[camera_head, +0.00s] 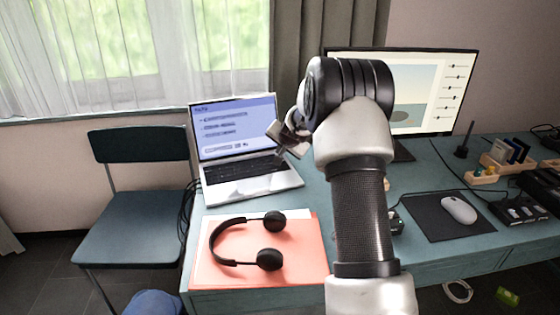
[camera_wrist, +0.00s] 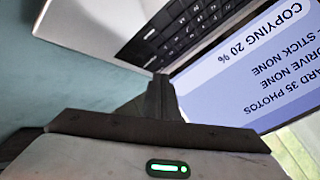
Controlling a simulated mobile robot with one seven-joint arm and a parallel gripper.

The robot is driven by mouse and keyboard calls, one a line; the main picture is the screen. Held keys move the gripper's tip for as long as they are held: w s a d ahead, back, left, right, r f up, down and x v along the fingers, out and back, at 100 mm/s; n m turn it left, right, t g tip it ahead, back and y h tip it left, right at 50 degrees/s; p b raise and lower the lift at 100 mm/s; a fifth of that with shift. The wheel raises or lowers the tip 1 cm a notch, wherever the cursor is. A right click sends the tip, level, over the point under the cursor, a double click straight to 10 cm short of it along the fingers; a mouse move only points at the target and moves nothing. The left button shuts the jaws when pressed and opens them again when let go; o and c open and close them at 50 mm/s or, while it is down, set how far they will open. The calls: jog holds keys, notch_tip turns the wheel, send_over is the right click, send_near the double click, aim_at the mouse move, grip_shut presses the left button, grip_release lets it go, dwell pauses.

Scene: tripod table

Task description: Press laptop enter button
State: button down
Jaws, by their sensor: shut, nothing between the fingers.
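A silver laptop (camera_head: 255,187) stands open on the left part of the table, its blue screen (camera_head: 236,126) lit. Its black keyboard (camera_head: 243,168) faces up; the enter key cannot be singled out. My gripper (camera_head: 283,152) is at the right side of the laptop, close to the right end of the keyboard and partly hiding it. In the wrist view the shut fingers (camera_wrist: 160,82) show near the keyboard (camera_wrist: 178,32) and the screen (camera_wrist: 245,62), which reads "COPYING 20 %". I cannot tell whether the fingertips touch anything.
Black headphones (camera_head: 246,243) lie on an orange folder (camera_head: 310,262) in front of the laptop. A monitor (camera_head: 440,85) stands behind my arm. A mouse (camera_head: 459,210) rests on a dark pad (camera_head: 425,222) at right. A chair (camera_head: 135,225) stands left of the table.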

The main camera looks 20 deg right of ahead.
notch_tip(320, 180, up, 4)
jog(key=shift+r+p, duration=0.1)
jog(key=shift+p, duration=1.1)
jog(key=shift+s, duration=0.1)
